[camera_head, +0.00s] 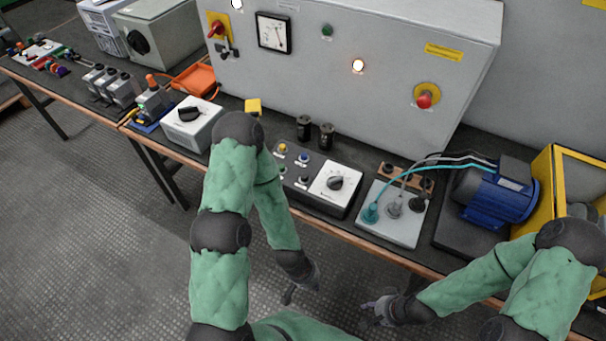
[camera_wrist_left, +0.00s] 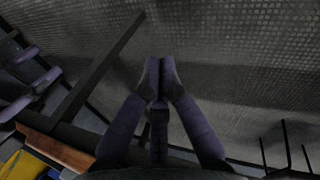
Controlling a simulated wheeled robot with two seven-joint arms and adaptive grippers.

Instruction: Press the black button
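A control box (camera_head: 318,183) with several small coloured buttons and a black rotary knob (camera_head: 336,183) stands at the bench's front edge in the head view. Its small black button (camera_head: 304,181) is at the lower right of the button group, left of the knob. My left gripper (camera_head: 289,298) hangs below and in front of the bench, well apart from the box. In the left wrist view its fingertips (camera_wrist_left: 160,66) meet, with nothing between them. My right gripper (camera_head: 368,313) is also low in front of the bench, empty, its fingers apart.
A grey cabinet (camera_head: 330,75) with a gauge and lamps stands behind. A plate with plugs and cables (camera_head: 393,228) and a blue motor (camera_head: 497,195) are to the right. A box with a black knob (camera_head: 192,124) is left. Floor in front is free.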

